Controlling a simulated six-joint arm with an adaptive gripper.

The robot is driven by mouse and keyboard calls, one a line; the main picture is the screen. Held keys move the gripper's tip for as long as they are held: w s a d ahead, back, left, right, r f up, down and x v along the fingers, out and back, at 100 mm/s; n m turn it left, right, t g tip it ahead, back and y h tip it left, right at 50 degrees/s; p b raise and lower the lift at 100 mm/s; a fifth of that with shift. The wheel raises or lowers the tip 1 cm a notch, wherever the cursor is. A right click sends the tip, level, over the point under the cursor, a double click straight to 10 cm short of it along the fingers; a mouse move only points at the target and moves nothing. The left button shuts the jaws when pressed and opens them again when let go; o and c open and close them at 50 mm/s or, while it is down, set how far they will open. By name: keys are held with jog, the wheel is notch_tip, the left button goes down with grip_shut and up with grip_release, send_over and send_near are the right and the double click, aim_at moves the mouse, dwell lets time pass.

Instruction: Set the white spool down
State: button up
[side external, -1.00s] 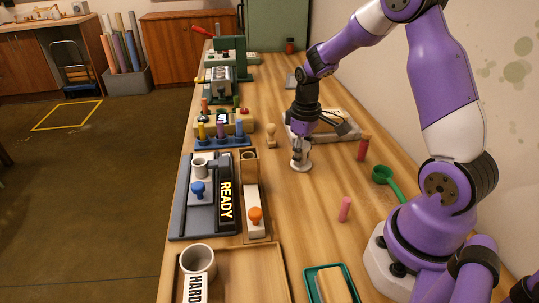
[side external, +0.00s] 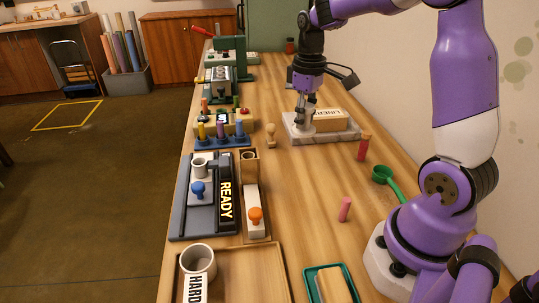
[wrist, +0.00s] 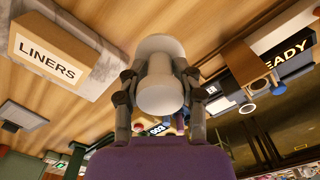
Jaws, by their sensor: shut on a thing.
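The white spool (wrist: 161,92) is between the two fingers of my gripper (wrist: 160,88) in the wrist view, with its wide flange toward the top and a round end facing the camera. My gripper (side external: 299,122) is shut on it. In the side external view my gripper is at the left end of the pale slab that carries the liners box. There the spool is small and hard to tell from the slab, so I cannot tell whether it touches anything below.
The box marked LINERS (side external: 328,120) lies on the pale slab (side external: 345,136). A wooden peg figure (side external: 271,135) stands left of my gripper. Red cylinders (side external: 363,147) and a green scoop (side external: 381,174) are to the right. Bare tabletop (side external: 300,200) lies nearer the camera.

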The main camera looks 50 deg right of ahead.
notch_tip(320, 180, up, 5)
jog(key=a+n, duration=0.7)
jog(key=a, duration=0.7)
jog(key=s+a+n, duration=0.5)
jog(key=a, duration=0.3)
jog(key=s+a+n, duration=0.4)
jog(key=a+n, duration=0.1)
jog(key=a, duration=0.3)
jog(key=shift+n, duration=0.3)
jog(key=f, duration=1.4)
jog(key=shift+s+d+f, duration=0.1)
jog(key=shift+s+f, duration=0.1)
jog(key=shift+s, duration=0.15)
jog(key=shift+f, duration=0.1)
jog(key=o, duration=1.1)
